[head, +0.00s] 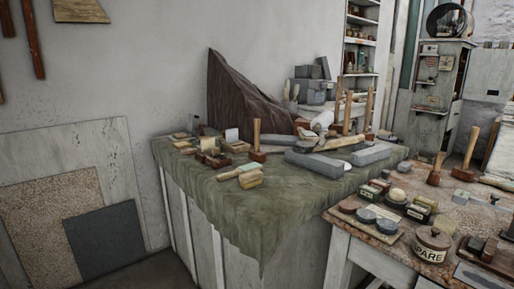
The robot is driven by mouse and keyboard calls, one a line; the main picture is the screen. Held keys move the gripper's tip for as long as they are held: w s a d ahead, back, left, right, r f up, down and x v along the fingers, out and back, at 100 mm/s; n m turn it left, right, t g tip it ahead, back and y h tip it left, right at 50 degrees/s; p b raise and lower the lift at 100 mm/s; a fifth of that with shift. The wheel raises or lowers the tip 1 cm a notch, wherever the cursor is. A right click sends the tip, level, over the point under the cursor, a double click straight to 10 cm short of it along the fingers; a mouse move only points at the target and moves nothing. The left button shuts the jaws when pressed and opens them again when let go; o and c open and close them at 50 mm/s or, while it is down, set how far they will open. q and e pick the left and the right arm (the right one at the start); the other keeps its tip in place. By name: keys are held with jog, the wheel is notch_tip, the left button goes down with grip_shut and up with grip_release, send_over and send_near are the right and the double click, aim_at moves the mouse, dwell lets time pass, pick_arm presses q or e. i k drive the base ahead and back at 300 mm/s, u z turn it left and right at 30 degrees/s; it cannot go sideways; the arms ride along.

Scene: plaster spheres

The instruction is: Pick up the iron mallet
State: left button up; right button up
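Several mallets with pale wooden handles are in the head view, and I cannot tell for sure which is the iron one. A hammer-like tool (340,143) lies among grey blocks on the cloth-covered table, its wooden handle slanting to the right and its head end dark. A mallet with a reddish-brown head (257,156) stands handle up left of it on the same table. Other upright handles (348,112) rise behind it, their lower parts partly hidden. Two more mallets (434,178) (466,174) stand on the right-hand bench. Neither of my grippers is in view.
A green cloth (240,205) drapes the table; its front corner is bare. The right bench holds round tins (365,215) and a lidded pot (432,244). Boards (105,240) lean on the left wall.

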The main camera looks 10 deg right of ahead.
aim_at(257, 156)
jog(key=u, duration=0.45)
jog(key=k, duration=0.55)
jog(key=u, duration=0.8)
jog(key=i, duration=2.95)
jog(key=z, duration=1.85)
jog(key=i, duration=0.85)
jog(key=z, duration=0.85)
